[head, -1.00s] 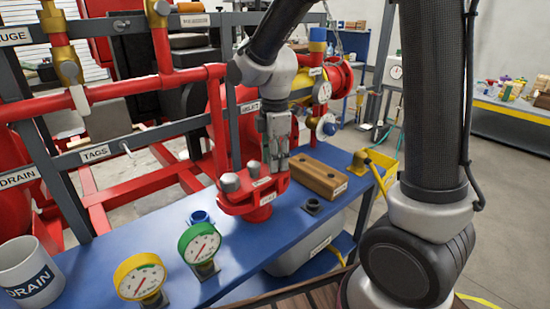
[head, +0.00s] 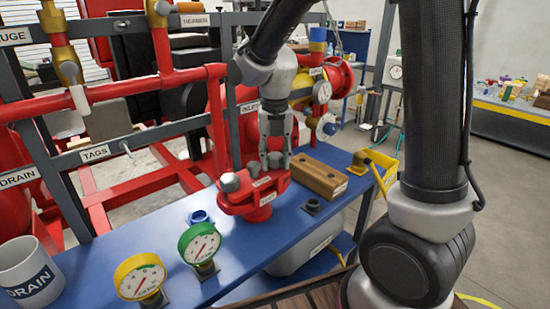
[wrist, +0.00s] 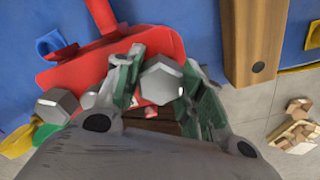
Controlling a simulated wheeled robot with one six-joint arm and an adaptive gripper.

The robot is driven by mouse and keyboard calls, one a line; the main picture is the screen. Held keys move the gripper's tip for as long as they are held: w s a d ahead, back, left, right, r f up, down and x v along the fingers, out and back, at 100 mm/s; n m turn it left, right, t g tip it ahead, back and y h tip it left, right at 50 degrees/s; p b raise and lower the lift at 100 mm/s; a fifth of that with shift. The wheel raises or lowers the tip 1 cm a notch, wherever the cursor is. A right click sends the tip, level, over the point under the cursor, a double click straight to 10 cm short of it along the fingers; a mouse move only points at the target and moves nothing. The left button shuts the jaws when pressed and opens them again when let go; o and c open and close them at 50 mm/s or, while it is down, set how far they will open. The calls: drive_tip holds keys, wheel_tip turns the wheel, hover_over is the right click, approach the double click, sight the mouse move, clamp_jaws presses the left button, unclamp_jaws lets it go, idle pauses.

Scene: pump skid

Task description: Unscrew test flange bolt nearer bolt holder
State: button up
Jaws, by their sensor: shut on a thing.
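The red test flange (head: 250,203) stands on the blue bench; it also shows in the wrist view (wrist: 160,40). My gripper (head: 275,163) is above its right side, the side nearer the wooden bolt holder (head: 322,177). In the wrist view my gripper (wrist: 163,90) is shut on a grey hex bolt (wrist: 166,78), its head between the two fingers. I cannot tell how far this bolt is out of the flange. Another grey bolt (head: 229,183) sits in the flange's left side, apart from my gripper. The bolt holder (wrist: 254,30) has a dark hole at its near end.
Green (head: 199,243) and yellow (head: 140,277) gauges and a mug (head: 30,273) stand on the bench (head: 120,250) at the left. A dark square socket (head: 312,206) is right of the flange. Red pipework and a grey frame stand close behind.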

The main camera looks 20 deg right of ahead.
drive_tip(key=o, duration=1.1)
wheel_tip(320, 180, up, 12)
